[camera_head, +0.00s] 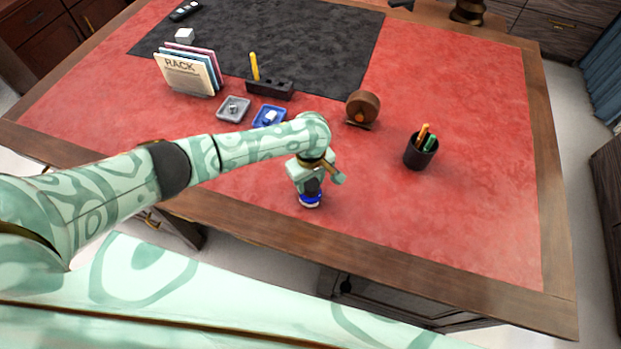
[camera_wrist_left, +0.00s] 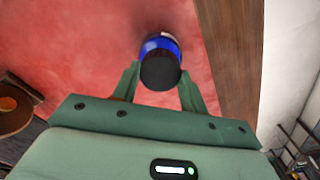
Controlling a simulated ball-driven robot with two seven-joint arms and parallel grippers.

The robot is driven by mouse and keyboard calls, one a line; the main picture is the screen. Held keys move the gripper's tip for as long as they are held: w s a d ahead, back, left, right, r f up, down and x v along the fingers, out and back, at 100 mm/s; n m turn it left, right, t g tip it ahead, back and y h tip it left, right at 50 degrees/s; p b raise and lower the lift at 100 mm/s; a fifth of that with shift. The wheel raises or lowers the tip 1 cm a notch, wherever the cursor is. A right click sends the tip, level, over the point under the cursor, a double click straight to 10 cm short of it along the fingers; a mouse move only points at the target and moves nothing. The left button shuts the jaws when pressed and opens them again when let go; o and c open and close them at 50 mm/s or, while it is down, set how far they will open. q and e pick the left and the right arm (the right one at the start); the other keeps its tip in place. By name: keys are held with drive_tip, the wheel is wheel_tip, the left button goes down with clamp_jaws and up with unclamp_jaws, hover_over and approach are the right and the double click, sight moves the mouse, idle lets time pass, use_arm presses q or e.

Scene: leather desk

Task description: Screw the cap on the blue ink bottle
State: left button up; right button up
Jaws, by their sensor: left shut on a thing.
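The blue ink bottle (camera_head: 311,201) stands on the red desk top near its front edge, directly below my left gripper (camera_head: 312,186). Only its lower part shows in the head view. In the left wrist view the black cap (camera_wrist_left: 160,71) is between the two green fingers, and my left gripper is shut on it. The blue bottle shows there too, just past the cap (camera_wrist_left: 160,43), roughly in line with it. I cannot tell whether the cap is seated on the threads. My right gripper is not in view.
A black pen cup (camera_head: 420,153) with pens stands to the right, and a round brown object (camera_head: 362,108) behind. Grey (camera_head: 233,109) and blue (camera_head: 269,116) trays, a dark holder (camera_head: 270,90) and a file rack (camera_head: 187,72) lie farther back.

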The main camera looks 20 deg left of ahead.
sight(311, 184)
use_arm(q)
drive_tip(key=o, duration=1)
drive_tip(key=shift+r+p, duration=4.05)
drive_tip(key=shift+r, duration=4.1)
